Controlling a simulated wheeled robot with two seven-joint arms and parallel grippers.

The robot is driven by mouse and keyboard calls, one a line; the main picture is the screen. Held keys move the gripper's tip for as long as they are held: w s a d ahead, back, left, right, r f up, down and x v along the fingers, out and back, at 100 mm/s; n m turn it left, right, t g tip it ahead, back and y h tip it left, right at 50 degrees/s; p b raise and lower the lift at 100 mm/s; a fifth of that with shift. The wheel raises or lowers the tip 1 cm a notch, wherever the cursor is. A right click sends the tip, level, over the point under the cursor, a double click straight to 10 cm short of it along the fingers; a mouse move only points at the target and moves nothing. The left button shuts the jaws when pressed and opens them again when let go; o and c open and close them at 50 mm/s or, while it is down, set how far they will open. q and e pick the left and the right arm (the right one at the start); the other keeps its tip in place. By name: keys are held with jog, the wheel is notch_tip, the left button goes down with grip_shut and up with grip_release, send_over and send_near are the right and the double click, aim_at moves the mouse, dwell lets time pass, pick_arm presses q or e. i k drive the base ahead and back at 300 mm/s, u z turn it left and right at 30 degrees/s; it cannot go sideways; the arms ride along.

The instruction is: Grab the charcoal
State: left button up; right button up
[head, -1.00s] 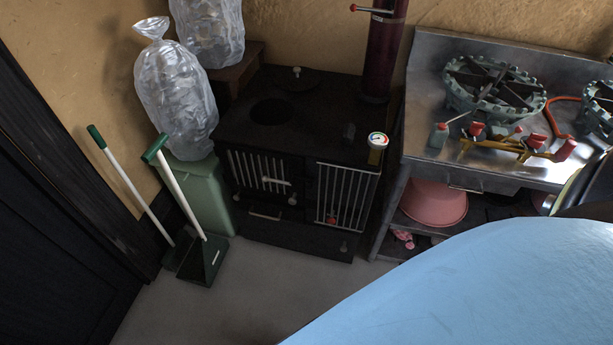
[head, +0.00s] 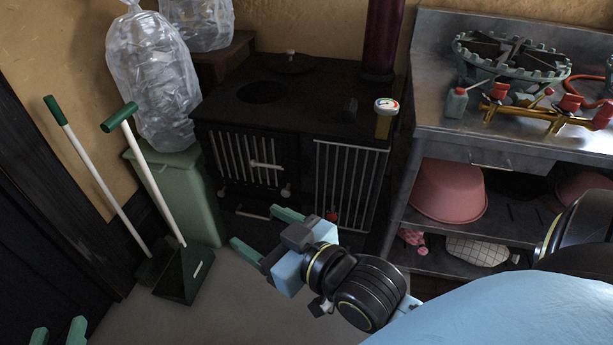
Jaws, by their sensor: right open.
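A small dark block (head: 350,105), possibly the charcoal, sits on the right part of the black stove's top (head: 310,115). It is dark on dark, so I cannot be sure what it is. My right gripper (head: 266,231) is open and empty, its green fingers spread apart in front of the stove's lower front. It is apart from the block, which is higher and further back. My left gripper (head: 58,331) shows only its green fingertips at the bottom left edge, apart with nothing visible between them. The rest of it is out of frame.
The stove has a round opening (head: 261,92), a gauge (head: 386,106) and a flue pipe (head: 383,40). A green bin (head: 180,195), dustpan (head: 185,275) and clear bags (head: 155,80) stand left. A metal counter (head: 430,110) with burners stands right.

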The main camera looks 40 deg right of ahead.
aim_at(349, 112)
jog(key=u, duration=0.25)
jog(key=i, duration=1.1)
jog(key=z, duration=1.25)
